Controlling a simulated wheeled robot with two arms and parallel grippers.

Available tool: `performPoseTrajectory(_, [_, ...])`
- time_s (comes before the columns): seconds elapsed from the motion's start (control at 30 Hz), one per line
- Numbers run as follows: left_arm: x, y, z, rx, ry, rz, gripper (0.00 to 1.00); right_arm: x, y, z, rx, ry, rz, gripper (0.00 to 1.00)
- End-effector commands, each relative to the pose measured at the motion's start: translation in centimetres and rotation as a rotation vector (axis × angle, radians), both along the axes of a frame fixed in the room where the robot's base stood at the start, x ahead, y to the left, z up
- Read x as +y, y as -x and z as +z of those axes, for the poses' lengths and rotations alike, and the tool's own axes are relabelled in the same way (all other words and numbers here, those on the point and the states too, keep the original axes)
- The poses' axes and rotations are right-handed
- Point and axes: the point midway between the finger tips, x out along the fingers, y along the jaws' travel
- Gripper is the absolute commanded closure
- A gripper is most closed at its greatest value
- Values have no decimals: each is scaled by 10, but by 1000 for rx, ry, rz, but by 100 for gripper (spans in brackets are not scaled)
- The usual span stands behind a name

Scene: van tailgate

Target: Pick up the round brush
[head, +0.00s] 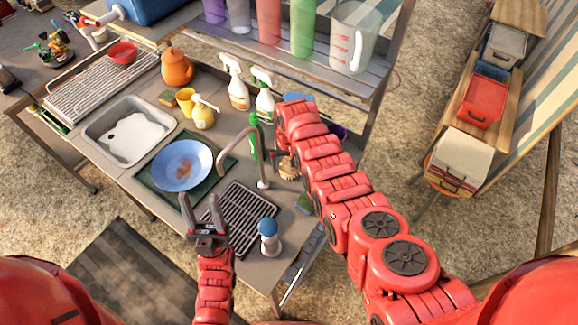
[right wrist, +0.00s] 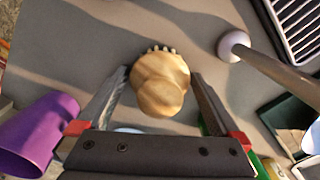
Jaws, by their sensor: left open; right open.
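The round brush (head: 287,168) has a pale wooden knob and stands on the counter beside the tap, partly behind my right arm. In the right wrist view the brush (right wrist: 162,82) lies between the two open fingers of my right gripper (right wrist: 161,75), with bristle tips showing at its far side. I see a gap at the fingertips, and cannot tell whether a finger touches it. In the head view my right gripper is mostly hidden by its own arm. My left gripper (head: 200,203) is open and empty, over the counter's front near the blue plate.
A curved tap (head: 240,150) stands just left of the brush; its base and spout show in the right wrist view (right wrist: 280,70). A purple cup (right wrist: 40,132) is close by on the other side. Spray bottles (head: 264,100), a black rack (head: 240,217) and a blue-topped object (head: 268,228) stand around.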

Motion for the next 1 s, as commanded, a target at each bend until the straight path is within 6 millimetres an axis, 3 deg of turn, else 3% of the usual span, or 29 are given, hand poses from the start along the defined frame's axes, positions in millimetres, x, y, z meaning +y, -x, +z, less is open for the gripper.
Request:
performPoseTrajectory(0.13, [0,0,0,0,0,0,50,0,0,0,0,0,0,0])
performPoseTrajectory(0.53, [0,0,0,0,0,0,50,0,0,0,0,0,0,72])
performPoseTrajectory(1.0, [0,0,-1,0,0,0,50,0,-1,6,-1,1,0,74])
